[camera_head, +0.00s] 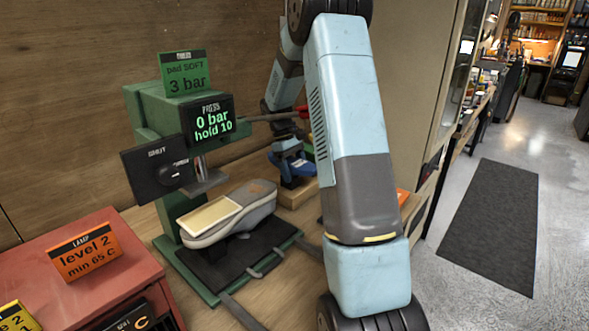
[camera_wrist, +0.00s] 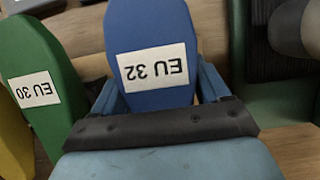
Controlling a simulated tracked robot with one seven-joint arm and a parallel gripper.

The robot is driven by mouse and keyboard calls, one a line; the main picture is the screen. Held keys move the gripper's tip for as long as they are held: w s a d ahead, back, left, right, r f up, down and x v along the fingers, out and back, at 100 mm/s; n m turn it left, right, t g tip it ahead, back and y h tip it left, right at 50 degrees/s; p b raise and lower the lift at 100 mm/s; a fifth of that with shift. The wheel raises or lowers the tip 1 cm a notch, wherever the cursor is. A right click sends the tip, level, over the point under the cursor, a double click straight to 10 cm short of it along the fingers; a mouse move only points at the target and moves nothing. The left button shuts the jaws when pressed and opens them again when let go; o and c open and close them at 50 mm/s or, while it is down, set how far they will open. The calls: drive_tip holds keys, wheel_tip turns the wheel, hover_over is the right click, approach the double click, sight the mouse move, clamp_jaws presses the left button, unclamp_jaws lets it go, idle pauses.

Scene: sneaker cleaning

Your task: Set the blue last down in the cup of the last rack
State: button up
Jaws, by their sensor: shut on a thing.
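The blue last (camera_wrist: 150,35), labelled EU 32, sits between the two jaws of my gripper (camera_wrist: 158,88) in the wrist view. My gripper is shut on it. In the head view, the blue last (camera_head: 297,167) shows small below my gripper (camera_head: 288,149), partly covered by my arm. The wooden last rack (camera_head: 299,193) is under and beside it. A green last (camera_wrist: 48,85), labelled EU 30, stands just left of the blue one in the wrist view. The cup is hidden, so I cannot tell whether the blue last touches it.
A green press (camera_head: 150,110) with a grey shoe (camera_head: 245,215) on its dark plate stands left of the rack. A red lamp unit (camera_head: 90,285) is at the front left. A yellow last (camera_wrist: 12,140) shows at the wrist view's left edge. A wooden wall stands behind.

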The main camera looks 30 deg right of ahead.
drive_tip(key=o, duration=1)
drive_tip(key=shift+c, duration=0.2)
drive_tip(key=v, duration=1.3)
drive_tip(key=shift+w+r, duration=0.25)
drive_tip(key=shift+r, duration=0.05)
drive_tip(key=shift+a+r, duration=0.1)
